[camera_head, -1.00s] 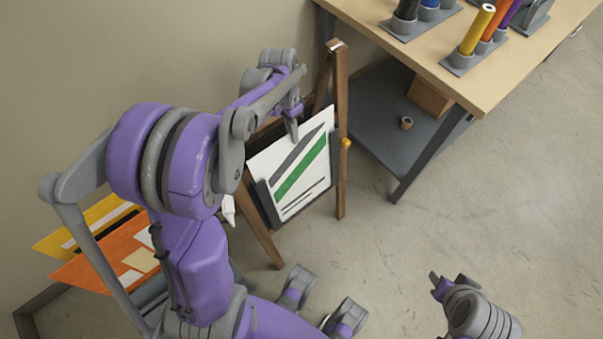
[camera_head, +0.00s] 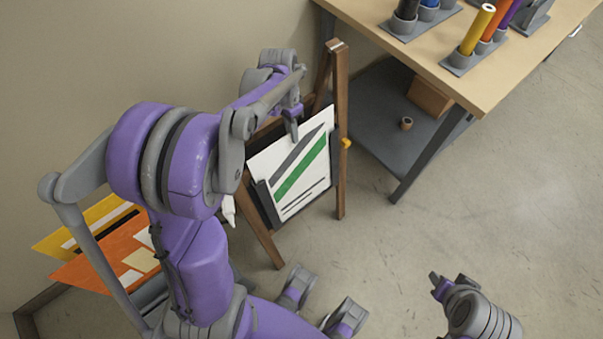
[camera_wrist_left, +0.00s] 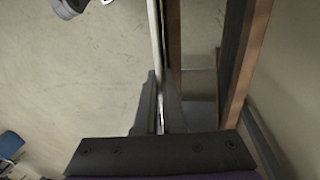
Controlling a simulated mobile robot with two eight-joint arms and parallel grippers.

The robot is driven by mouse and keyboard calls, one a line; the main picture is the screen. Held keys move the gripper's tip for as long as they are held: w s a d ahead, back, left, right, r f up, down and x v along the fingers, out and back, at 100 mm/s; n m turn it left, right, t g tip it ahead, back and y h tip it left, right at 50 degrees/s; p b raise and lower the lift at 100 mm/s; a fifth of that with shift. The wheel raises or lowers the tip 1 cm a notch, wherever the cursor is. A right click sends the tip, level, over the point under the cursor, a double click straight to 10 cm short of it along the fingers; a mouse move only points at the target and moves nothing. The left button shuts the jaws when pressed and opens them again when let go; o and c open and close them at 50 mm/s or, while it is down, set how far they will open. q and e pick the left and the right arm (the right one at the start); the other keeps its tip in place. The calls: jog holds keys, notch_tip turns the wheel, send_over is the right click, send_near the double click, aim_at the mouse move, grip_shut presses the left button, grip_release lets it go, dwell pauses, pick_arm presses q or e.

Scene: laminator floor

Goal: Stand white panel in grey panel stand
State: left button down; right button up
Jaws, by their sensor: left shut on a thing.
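The white panel (camera_head: 262,167), with a grey stripe and a green stripe, leans on the wooden easel in the head view. My left gripper (camera_head: 292,132) is shut on the panel's upper edge. In the left wrist view the panel shows edge-on as a thin pale strip (camera_wrist_left: 156,40) running between the fingers (camera_wrist_left: 160,115) of this gripper. My right gripper (camera_head: 446,284) is low at the bottom right, away from the panel; its jaw opening is unclear. I cannot make out the grey panel stand for certain; my left arm hides part of the lower left.
The wooden easel (camera_head: 341,150) stands beside a workbench (camera_head: 450,90) holding coloured rolls. A lower shelf (camera_head: 375,125) carries a box and a small roll. Orange (camera_head: 105,255) and yellow (camera_head: 62,236) panels are at the lower left. The floor at right is clear.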

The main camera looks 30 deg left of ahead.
pick_arm(q)
jog(key=shift+r, duration=0.15)
pick_arm(e)
jog(key=shift+r, duration=0.1)
pick_arm(q)
jog(key=a+r+p, duration=0.2)
jog(key=r+p, duration=0.2)
jog(key=r, duration=0.7)
jog(key=w+a+r+p, duration=0.1)
jog(key=r+p, duration=0.4)
jog(key=r, duration=0.6)
jog(key=a+r+p, duration=0.2)
jog(key=r+p, duration=0.2)
jog(key=r, duration=0.7)
jog(key=shift+w+a+r, duration=0.15)
jog(key=shift+w+a, duration=0.2)
pick_arm(e)
jog(key=w+r, duration=0.3)
jog(key=r, duration=0.5)
jog(key=w+r+t, duration=0.1)
jog(key=w+r, duration=0.2)
jog(key=r, duration=0.6)
